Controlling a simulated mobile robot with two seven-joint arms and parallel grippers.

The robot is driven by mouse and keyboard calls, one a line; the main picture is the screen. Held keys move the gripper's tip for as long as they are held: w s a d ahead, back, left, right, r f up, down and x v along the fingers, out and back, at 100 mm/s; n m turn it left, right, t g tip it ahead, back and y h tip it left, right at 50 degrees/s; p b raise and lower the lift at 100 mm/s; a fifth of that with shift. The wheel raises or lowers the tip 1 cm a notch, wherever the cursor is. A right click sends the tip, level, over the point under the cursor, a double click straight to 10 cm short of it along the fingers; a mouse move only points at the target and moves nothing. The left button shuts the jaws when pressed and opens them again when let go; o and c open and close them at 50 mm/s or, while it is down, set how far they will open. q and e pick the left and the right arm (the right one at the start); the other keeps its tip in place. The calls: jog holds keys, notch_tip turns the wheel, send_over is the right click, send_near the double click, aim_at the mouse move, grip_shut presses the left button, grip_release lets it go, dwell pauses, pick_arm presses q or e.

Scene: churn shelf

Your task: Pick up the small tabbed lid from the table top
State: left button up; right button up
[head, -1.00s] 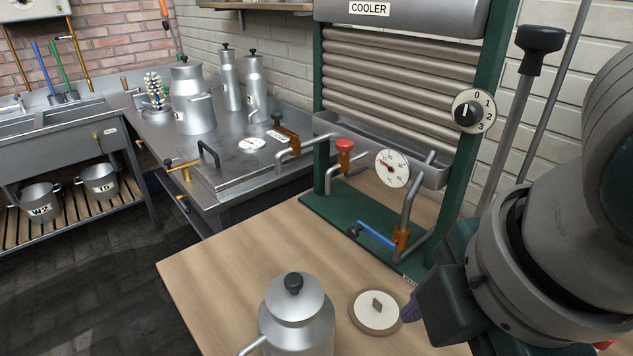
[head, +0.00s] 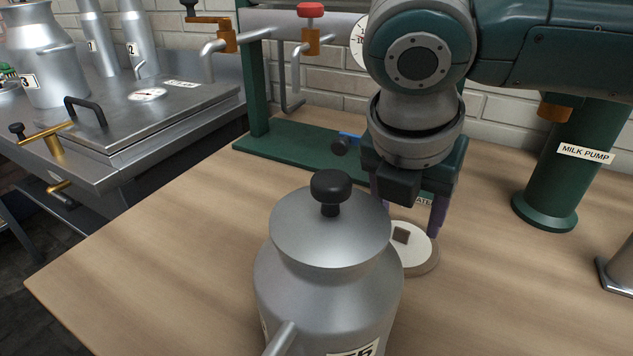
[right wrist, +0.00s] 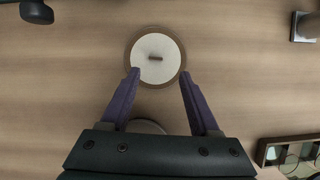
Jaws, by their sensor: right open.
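The small tabbed lid (head: 415,246) lies on the wooden table top (head: 160,240). It is a pale disc with a brown rim and a small upright tab in its middle. It also shows in the right wrist view (right wrist: 155,58), just ahead of the fingertips. My right gripper (head: 410,222) is open and empty above the lid, its two purple fingers spread to either side. The can in front hides part of the lid's left side in the head view. In the right wrist view the fingers (right wrist: 156,80) flank the lid's near edge. My left gripper is out of view.
A steel can (head: 330,265) with a black-knobbed lid stands just left of the lid. The green cooler base (head: 300,150) lies behind. The green milk pump (head: 565,170) stands at the right. Bare table lies to the front right.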

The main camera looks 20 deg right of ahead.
aim_at(403, 230)
jog(key=x, duration=0.2)
jog(key=b+x, duration=0.1)
jog(key=x, duration=0.2)
jog(key=shift+w+d+f+b, duration=0.15)
jog(key=shift+w+b, duration=0.15)
jog(key=shift+w, duration=0.15)
jog(key=shift+c, duration=0.2)
grip_shut()
